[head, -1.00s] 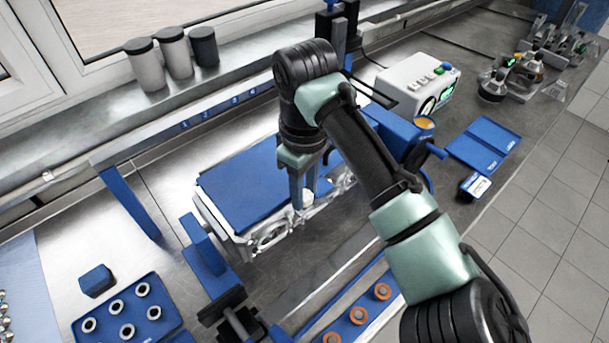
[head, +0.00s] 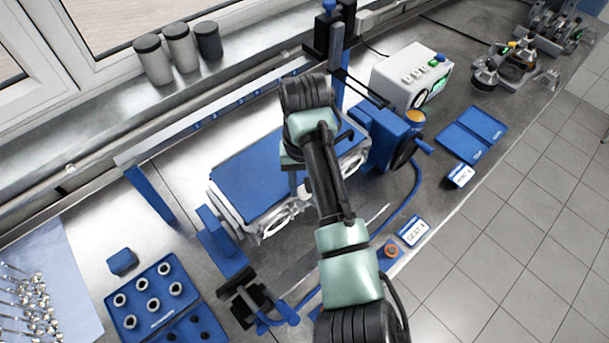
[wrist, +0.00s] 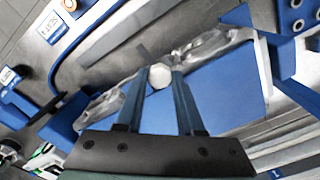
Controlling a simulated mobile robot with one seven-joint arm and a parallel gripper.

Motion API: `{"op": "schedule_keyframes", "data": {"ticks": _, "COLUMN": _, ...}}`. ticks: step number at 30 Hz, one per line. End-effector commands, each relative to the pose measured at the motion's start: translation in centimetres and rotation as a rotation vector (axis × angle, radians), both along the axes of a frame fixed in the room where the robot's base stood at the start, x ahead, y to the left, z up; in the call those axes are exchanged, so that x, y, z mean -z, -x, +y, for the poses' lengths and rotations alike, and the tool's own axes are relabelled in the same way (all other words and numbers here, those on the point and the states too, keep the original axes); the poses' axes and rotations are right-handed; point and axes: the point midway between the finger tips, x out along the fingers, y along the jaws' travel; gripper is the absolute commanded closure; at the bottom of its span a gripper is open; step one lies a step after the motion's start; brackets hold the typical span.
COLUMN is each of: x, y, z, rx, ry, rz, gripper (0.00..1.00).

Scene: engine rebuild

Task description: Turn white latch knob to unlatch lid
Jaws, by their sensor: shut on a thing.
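The white latch knob (wrist: 159,76) is a small round knob at the front edge of the blue lid (wrist: 222,95). My gripper (wrist: 158,82) is shut on the knob, with one blue-grey finger on each side of it. In the head view the blue lid (head: 245,180) lies flat on top of a light metal engine housing (head: 272,222).
A blue upright clamp (head: 222,243) stands left of the housing, and a blue unit with a handwheel (head: 385,138) stands right. A blue tray of metal rings (head: 148,296) lies front left. A grey box with buttons (head: 412,75) stands behind right.

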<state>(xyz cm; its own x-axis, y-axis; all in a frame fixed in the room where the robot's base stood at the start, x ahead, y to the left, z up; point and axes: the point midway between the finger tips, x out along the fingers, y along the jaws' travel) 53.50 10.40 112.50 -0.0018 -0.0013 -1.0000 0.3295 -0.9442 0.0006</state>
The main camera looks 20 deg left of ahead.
Motion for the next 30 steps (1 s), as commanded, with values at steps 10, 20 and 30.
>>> {"op": "schedule_keyframes", "data": {"ticks": 10, "x": -0.13, "y": 0.01, "z": 0.00, "rx": 0.131, "ry": 0.000, "rz": 0.001, "gripper": 1.00}}
{"op": "schedule_keyframes", "data": {"ticks": 20, "x": -0.04, "y": -0.05, "z": -0.03, "rx": 0.154, "ry": 0.000, "rz": -0.001, "gripper": 1.00}}
{"op": "schedule_keyframes", "data": {"ticks": 30, "x": -0.06, "y": -0.07, "z": -0.02, "rx": 0.153, "ry": 0.000, "rz": -0.002, "gripper": 0.40}}
